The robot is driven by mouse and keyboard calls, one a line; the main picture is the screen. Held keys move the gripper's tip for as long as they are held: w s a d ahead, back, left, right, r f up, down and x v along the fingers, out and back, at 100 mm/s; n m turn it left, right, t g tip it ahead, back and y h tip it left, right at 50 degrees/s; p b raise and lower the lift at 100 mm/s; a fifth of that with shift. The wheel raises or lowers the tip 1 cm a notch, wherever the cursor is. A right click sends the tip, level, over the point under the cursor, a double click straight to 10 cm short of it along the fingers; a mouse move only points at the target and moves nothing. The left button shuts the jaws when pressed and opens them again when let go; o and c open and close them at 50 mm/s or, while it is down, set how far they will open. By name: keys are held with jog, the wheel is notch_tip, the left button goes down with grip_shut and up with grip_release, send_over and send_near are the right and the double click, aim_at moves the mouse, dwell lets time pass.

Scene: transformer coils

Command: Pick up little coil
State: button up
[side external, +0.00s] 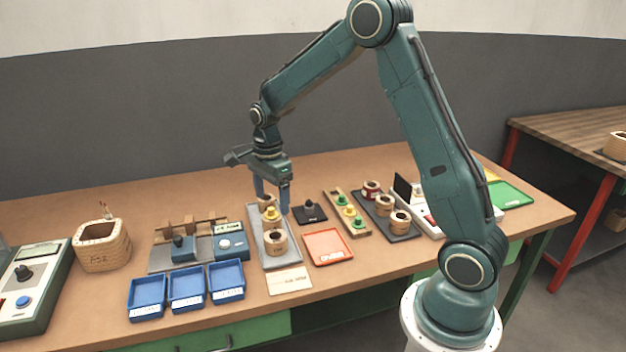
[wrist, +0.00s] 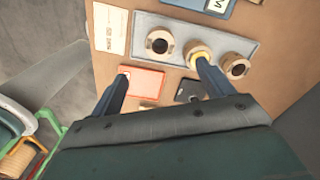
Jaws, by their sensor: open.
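A grey tray (side external: 257,240) holds a row of three tan wound coils. The nearest coil (side external: 275,243) is open-topped with a dark hole; the middle one (side external: 271,214) has a yellow core, and the far one (side external: 267,199) is partly behind my fingers. In the wrist view the row shows as an end coil (wrist: 159,41), the yellow-cored coil (wrist: 194,47), partly covered by a fingertip, and another end coil (wrist: 235,66). Which is the little coil I cannot tell. My gripper (side external: 271,198) is open and empty above the tray's far half; its fingers also show in the wrist view (wrist: 163,69).
A red tray (side external: 328,247), black pad with a knob (side external: 309,212) and wooden peg strip (side external: 347,214) stand to the right. A dark tray with several coils (side external: 402,238) is beyond. Blue bins (side external: 187,306) and a blue device (side external: 230,240) are left. A card (side external: 290,281) lies in front.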

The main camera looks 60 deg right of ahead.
aim_at(276, 243)
jog(key=shift+f, duration=0.1)
jog(key=shift+f, duration=4.2)
jog(key=shift+f, duration=2.6)
jog(key=c, duration=1.1)
